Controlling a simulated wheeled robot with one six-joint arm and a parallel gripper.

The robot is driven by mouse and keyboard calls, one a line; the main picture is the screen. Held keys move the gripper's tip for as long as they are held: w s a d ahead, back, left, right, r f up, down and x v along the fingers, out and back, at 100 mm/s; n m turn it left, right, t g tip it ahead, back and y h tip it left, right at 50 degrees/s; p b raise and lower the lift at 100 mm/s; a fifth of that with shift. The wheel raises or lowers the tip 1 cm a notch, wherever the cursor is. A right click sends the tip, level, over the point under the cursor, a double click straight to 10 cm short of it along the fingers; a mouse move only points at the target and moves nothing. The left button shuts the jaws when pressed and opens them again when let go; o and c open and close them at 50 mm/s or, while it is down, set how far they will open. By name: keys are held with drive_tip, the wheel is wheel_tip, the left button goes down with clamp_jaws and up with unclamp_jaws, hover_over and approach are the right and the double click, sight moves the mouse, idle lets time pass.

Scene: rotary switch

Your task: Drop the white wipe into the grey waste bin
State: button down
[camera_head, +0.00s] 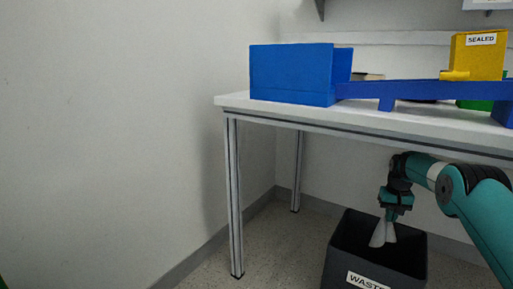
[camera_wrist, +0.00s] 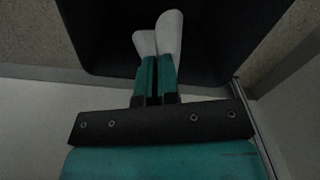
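The white wipe (camera_head: 379,235) hangs from my gripper (camera_head: 392,213) over the mouth of the dark grey waste bin (camera_head: 337,262). The bin carries a label that reads "WASTE". The gripper points downward. In the wrist view my gripper (camera_wrist: 158,60) has its two teal fingers close together. The white wipe (camera_wrist: 170,34) shows as two pale lobes at the fingertips, with the dark bin interior (camera_wrist: 110,40) behind. How far the wipe's lower end is below the rim is hard to tell.
A white table (camera_head: 236,101) stands above and behind the bin, its edge above my arm. On it are a blue box (camera_head: 290,75), a blue ramp (camera_head: 400,91) and a yellow block labelled "SEALED" (camera_head: 470,60). The floor (camera_head: 285,250) left of the bin is clear.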

wheel_tip(320, 180, down, 6)
drive_tip(key=b, duration=0.5)
drive_tip(key=shift+d, duration=0.1)
unclamp_jaws()
wheel_tip(320, 180, up, 6)
drive_tip(key=p, duration=0.4)
drive_tip(key=shift+s+f, duration=0.1)
drive_tip(key=shift+f, duration=0.15)
idle(0.6)
